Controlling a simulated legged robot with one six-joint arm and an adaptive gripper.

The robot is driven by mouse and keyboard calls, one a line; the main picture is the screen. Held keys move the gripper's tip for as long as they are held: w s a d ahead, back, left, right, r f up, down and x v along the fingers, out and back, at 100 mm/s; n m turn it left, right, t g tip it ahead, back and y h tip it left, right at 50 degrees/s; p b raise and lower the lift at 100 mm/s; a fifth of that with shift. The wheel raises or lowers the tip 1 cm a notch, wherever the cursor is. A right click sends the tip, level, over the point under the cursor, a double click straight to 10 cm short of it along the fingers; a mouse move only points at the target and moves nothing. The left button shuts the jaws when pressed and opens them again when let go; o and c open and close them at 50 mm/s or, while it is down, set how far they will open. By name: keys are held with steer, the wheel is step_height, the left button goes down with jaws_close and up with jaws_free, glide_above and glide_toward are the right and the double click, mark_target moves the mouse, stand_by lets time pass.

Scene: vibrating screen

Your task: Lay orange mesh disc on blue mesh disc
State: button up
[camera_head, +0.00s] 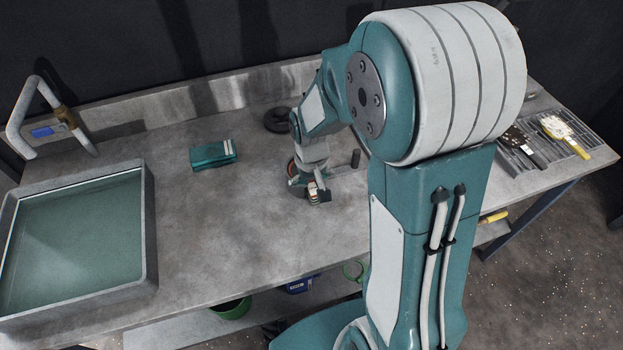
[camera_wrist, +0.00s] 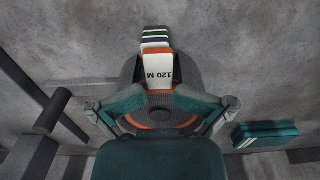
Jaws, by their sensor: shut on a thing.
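My gripper (camera_wrist: 163,103) is shut on the orange mesh disc (camera_wrist: 160,125), a dark round piece with an orange ring and a white tab marked "120 M" (camera_wrist: 158,72). In the head view my gripper (camera_head: 311,178) is low over the middle of the bench, with colored tabs (camera_head: 317,195) at its front. Blue and green-edged tabs (camera_wrist: 156,36) show just beyond the orange tab, nearly in line with it. The blue mesh disc's face is hidden under the orange disc and my gripper. I cannot tell whether the discs touch.
A dark post with a knob (camera_head: 355,158) stands right of my gripper. A teal box (camera_head: 213,154) and a dark round piece (camera_head: 278,119) lie on the bench. A basin (camera_head: 150,230) is at left; a rack with brushes (camera_head: 510,160) is at right.

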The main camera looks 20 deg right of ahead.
mark_target(312, 187)
steer(key=shift+d+r, duration=0.1)
steer(key=shift+r, duration=0.05)
steer(key=shift+s, duration=0.1)
step_height(312, 187, up, 13)
steer(key=s+r+t, duration=0.2)
steer(key=s+r, duration=0.1)
steer(key=s, duration=0.4)
steer(key=s+r+t, duration=0.3)
steer(key=s+r, duration=0.1)
steer(key=s, duration=0.3)
steer(key=shift+r+t, duration=0.25)
steer(key=shift+t, duration=0.05)
steer(key=shift+s, duration=0.15)
